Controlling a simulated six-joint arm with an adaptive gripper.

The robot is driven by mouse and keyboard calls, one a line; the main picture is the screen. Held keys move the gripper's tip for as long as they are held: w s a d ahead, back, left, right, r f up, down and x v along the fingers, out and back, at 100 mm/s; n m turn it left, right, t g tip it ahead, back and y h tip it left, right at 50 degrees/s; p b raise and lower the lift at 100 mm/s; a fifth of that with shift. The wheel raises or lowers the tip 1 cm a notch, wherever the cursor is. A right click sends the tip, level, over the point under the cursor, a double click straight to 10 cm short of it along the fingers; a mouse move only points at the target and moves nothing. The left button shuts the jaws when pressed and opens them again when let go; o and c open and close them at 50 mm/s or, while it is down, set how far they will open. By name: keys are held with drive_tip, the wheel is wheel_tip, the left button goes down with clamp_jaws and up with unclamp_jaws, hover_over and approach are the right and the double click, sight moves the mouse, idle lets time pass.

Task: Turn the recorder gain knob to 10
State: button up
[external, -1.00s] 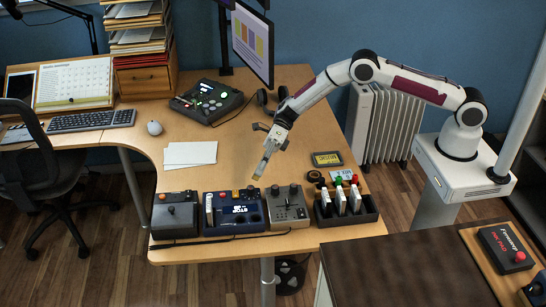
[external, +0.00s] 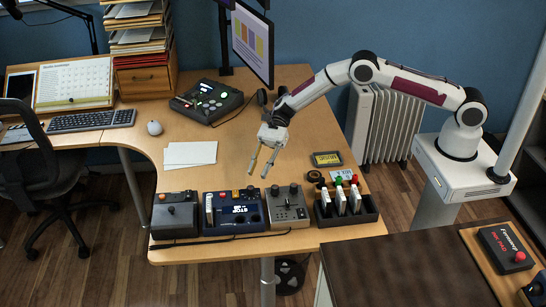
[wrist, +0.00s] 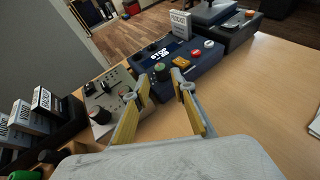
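My gripper (external: 258,174) is open and empty, pointing down above the desk, behind the blue device (external: 221,222) and the grey-beige device (external: 298,222). In the wrist view, my two fingertips (wrist: 161,82) are apart, with a dark round knob (wrist: 161,71) of the blue device showing between and beyond them. The grey-beige panel (wrist: 106,85) lies left of the fingers, with a dark knob (wrist: 101,115) and smaller controls. I cannot tell which device is the recorder, nor read any knob's scale or setting. No finger clearly touches a knob.
A black rack (external: 369,217) of upright cartridges stands right of the grey-beige device. A dark grey device (external: 174,222) stands left of the blue one. A yellow-labelled box (external: 327,159) lies behind the rack. The desk behind the devices is mostly clear, with white paper (external: 190,154) at left.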

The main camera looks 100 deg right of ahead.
sight(251, 186)
drive_tip(key=shift+n, duration=0.4)
drive_tip(key=shift+a, duration=0.15)
drive_tip(key=shift+x, duration=3.8)
clamp_jaws()
